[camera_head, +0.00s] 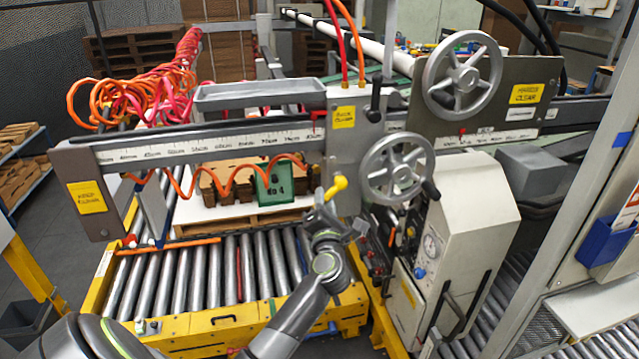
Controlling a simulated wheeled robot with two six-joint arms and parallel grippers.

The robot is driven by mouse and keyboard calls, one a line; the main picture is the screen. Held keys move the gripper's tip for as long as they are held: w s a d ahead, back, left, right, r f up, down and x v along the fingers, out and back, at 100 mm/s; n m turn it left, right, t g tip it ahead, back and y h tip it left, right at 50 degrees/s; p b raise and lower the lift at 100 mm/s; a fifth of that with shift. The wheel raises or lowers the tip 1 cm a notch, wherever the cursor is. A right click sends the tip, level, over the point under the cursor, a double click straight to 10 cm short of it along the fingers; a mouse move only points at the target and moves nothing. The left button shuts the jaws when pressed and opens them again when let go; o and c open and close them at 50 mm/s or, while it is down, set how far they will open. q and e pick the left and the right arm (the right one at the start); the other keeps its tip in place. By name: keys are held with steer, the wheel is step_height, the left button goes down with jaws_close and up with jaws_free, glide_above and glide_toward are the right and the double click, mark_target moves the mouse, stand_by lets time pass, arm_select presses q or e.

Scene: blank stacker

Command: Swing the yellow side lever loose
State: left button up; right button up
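The yellow side lever (336,187) is a short lever with a rounded yellow knob. It sticks out at the lower left of the grey carriage plate (350,145) and tilts up to the right. My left arm reaches up from the bottom left, and my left gripper (325,207) is at the lever, just below the yellow knob. The gripper's fingers overlap the lever's lower part in the picture. They are small and dark here, so I cannot tell whether they are closed on it or only beside it. My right gripper is not in view.
Two grey handwheels, the lower (398,167) and upper (462,77), stand right of the lever. A white control cabinet (460,235) is below them. A horizontal beam with a ruler scale (215,147) runs left. A yellow-framed roller conveyor (210,275) lies underneath. Orange coiled hoses hang nearby.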

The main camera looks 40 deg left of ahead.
arm_select(q)
steer(key=s+d+r+m+h+p, duration=0.1)
steer(key=s+d+r+m+p, duration=0.1)
steer(key=s+d+m+p, duration=0.2)
steer(key=shift+s+d+r+m+g+h, duration=0.35)
steer(key=shift+s+m, duration=1.15)
steer(key=shift+s, duration=0.75)
steer(key=shift+a, duration=0.15)
stand_by(0.4)
